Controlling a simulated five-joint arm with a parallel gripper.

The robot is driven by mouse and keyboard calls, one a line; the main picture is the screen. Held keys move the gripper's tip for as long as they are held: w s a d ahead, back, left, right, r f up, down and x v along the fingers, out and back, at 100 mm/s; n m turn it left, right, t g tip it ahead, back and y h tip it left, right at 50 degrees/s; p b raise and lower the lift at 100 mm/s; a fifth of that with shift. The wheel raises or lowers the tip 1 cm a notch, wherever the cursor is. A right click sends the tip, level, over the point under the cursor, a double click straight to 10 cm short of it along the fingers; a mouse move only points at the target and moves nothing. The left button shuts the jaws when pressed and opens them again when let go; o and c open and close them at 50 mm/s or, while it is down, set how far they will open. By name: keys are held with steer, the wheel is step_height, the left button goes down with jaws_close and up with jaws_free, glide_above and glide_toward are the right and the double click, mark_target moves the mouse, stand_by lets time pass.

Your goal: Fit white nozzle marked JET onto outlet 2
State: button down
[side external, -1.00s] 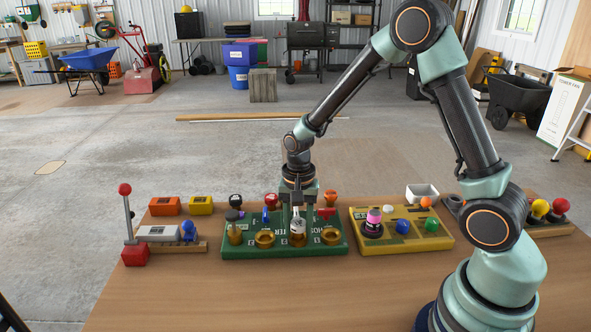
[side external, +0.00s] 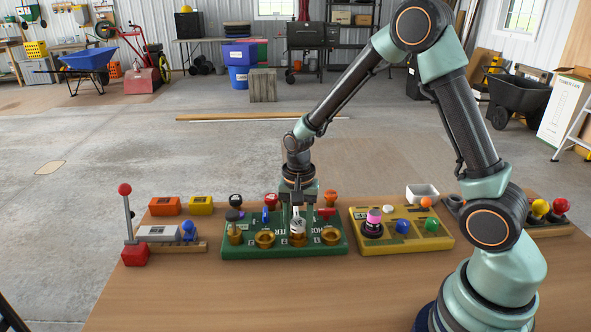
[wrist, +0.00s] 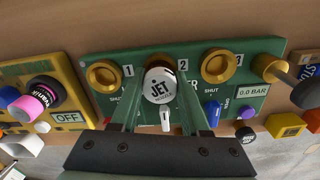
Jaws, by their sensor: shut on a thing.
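The white nozzle (side external: 297,227) stands upright between the fingers of my gripper (side external: 298,214). In the wrist view the round top of the nozzle (wrist: 159,86), marked JET, faces the camera, and my gripper (wrist: 160,108) is shut on it. The brass outlet 2 (side external: 298,241) is directly below the nozzle. In the wrist view its rim (wrist: 158,62) shows behind the nozzle, beside the label 2. The nozzle's lower end is at the outlet mouth; I cannot tell how deep it sits.
Empty brass outlets stand either side, outlet 1 (wrist: 104,75) and outlet 3 (wrist: 220,65), on the green panel (side external: 340,248). A dark-topped fitting (side external: 233,222) stands at its left end. A yellow panel (side external: 420,243) is to the right. The front wooden table is clear.

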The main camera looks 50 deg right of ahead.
mark_target(298, 222)
steer(key=shift+r, duration=0.75)
steer(key=shift+f, duration=0.85)
stand_by(0.6)
steer(key=shift+r, duration=0.85)
steer(key=shift+f, duration=0.85)
stand_by(0.8)
steer(key=c, duration=0.7)
jaws_free()
steer(key=shift+r, duration=5.55)
